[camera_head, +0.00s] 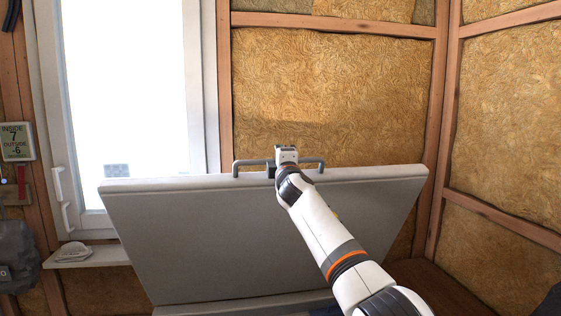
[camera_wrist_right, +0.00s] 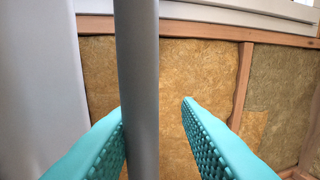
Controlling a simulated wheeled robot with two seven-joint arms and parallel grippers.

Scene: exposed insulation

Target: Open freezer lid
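The grey freezer lid (camera_head: 200,235) stands raised and steeply tilted, its underside facing me in the head view. A dark grey bar handle (camera_head: 252,162) runs along its top edge. My right arm reaches up across the lid, and my right gripper (camera_head: 286,156) is at the middle of the handle; its fingertips are hidden there. In the right wrist view, the teal fingers (camera_wrist_right: 155,104) are apart, with the handle bar (camera_wrist_right: 139,60) between them. The bar lies against or in front of the left finger, with a gap to the right finger. My left gripper is not in view.
A window (camera_head: 125,90) with a white frame is behind the lid at left, with a small sill (camera_head: 95,257) below. Insulated wall panels (camera_head: 330,95) with wooden studs stand behind and to the right. A grey bag (camera_head: 14,255) hangs at far left.

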